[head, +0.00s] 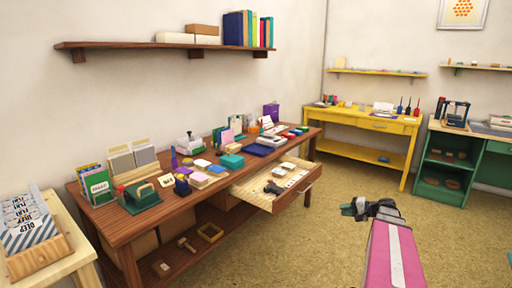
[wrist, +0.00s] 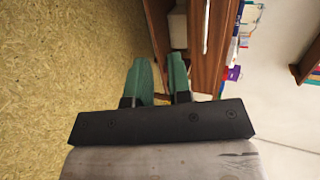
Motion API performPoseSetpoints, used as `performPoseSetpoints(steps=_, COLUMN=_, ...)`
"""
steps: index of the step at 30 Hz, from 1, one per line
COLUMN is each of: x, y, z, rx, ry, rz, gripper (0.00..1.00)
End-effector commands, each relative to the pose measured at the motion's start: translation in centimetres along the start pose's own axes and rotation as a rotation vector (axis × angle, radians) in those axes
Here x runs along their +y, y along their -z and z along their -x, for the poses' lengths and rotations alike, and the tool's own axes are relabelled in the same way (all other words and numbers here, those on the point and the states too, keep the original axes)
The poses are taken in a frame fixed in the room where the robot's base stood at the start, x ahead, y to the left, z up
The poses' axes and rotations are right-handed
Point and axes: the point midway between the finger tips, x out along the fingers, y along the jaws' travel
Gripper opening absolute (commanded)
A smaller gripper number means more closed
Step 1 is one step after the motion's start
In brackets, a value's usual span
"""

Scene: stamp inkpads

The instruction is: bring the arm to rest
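My gripper (head: 353,208) is held over the open carpet in the head view, to the right of the brown desk and its pulled-out drawer. Behind it, my pink and grey arm runs to the bottom edge. In the wrist view my gripper's two green fingers (wrist: 157,72) stand apart with a narrow gap. Nothing is held between them, and they touch nothing. Carpet and the side of the wooden furniture show beyond them.
The brown desk (head: 148,218) carries many stamps, pads and boxes. Its drawer (head: 291,200) stands open with items inside. A yellow table (head: 366,122) and a green cabinet (head: 437,187) stand at the back right. The carpet (head: 325,240) between is clear.

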Motion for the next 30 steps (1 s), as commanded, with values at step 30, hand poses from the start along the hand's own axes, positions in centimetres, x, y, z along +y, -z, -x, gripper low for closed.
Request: performPoseSetpoints(steps=30, x=5.7, y=-22.4, z=-12.7, rx=-0.319, ry=-1.096, rz=0.472, gripper=0.19)
